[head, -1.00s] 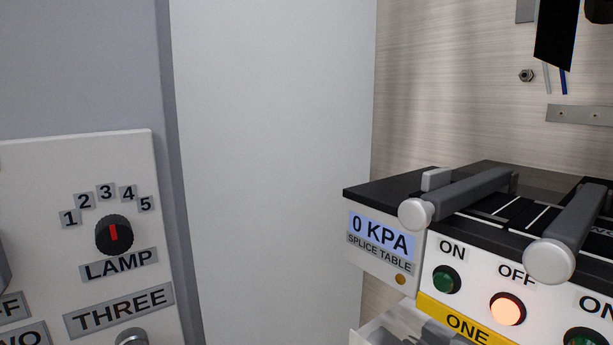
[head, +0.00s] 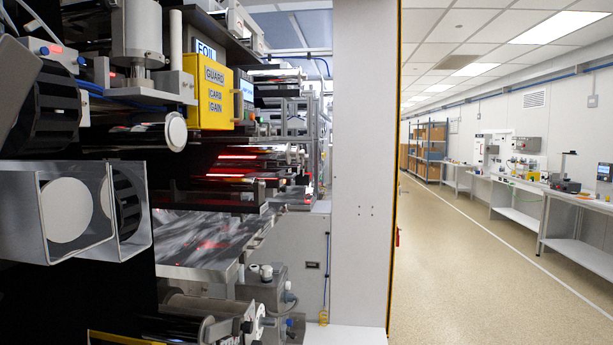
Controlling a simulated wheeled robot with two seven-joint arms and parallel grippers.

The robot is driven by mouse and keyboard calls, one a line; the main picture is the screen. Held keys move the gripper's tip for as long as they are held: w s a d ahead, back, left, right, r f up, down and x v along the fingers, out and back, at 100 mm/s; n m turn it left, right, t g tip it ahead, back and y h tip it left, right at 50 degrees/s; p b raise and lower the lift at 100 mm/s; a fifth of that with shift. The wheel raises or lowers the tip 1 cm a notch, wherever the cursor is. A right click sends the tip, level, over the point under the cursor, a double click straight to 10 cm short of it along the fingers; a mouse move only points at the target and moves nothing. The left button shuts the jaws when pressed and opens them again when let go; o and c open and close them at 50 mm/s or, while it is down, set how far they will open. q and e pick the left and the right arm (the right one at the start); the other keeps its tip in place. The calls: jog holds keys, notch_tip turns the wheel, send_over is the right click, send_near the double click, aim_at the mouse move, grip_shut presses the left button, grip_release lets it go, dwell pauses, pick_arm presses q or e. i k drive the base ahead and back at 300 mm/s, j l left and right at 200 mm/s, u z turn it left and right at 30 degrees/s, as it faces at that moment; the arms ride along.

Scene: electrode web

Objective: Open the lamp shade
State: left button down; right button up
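No lamp shade can be made out for certain in the head view. Neither of my grippers is in view. The machine with rollers and dark web (head: 210,225) fills the left half. A yellow box (head: 213,98) labelled GUARD and GAIN hangs on it under a FOIL label. Red-lit bars (head: 238,166) glow in its middle.
A tall pale panel (head: 361,160) stands right of the machine. To the right is an open aisle with a beige floor (head: 470,270). White benches (head: 520,190) with instruments line the far right wall. Shelving with boxes (head: 428,150) stands at the back.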

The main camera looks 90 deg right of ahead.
aim_at(281, 174)
jog(key=z, duration=2.7)
jog(key=i+l+u, duration=0.2)
jog(key=i, duration=0.15)
jog(key=i+l+u, duration=0.15)
jog(key=i+l, duration=0.05)
jog(key=i, duration=0.15)
